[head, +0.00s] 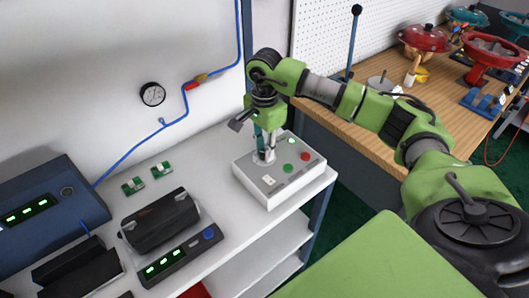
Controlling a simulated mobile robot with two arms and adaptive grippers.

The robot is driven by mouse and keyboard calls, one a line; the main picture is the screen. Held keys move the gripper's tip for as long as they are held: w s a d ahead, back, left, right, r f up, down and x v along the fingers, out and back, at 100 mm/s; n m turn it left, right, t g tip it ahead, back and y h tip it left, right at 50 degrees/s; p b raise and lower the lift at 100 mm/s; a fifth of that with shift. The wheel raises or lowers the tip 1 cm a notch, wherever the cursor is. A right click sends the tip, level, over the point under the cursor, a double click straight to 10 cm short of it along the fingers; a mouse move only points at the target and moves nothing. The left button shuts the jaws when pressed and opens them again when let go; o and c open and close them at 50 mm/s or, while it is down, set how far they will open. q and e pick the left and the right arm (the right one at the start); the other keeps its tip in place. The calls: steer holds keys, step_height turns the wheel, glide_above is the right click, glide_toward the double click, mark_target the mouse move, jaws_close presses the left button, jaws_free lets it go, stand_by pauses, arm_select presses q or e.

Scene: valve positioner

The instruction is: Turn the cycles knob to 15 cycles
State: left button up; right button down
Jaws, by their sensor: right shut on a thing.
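A white control box (280,185) sits at the right end of the light grey shelf. Its top carries a green button (288,168), a red button (305,156), a small lit display (291,141) and a small white part at the front left. My right gripper (264,158) points down at the left part of the box top and is shut on the cycles knob there. The fingers hide the knob, so its setting cannot be read. My left gripper is not in view.
A black cylinder (160,222), a dark module with green digits (178,255) and a blue unit (45,212) stand to the left. Two small green boards (162,169) lie behind. A gauge (152,94) and blue tubing are on the wall. A wooden bench (350,105) holds valves.

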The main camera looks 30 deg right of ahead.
steer(key=m+b, duration=0.1)
steer(key=m, duration=0.4)
steer(key=shift+m+b, duration=0.4)
steer(key=m+b, duration=0.1)
steer(key=m, duration=0.4)
steer(key=shift+r+m, duration=0.1)
steer(key=shift+m, duration=0.2)
steer(key=c, duration=1.8)
jaws_free()
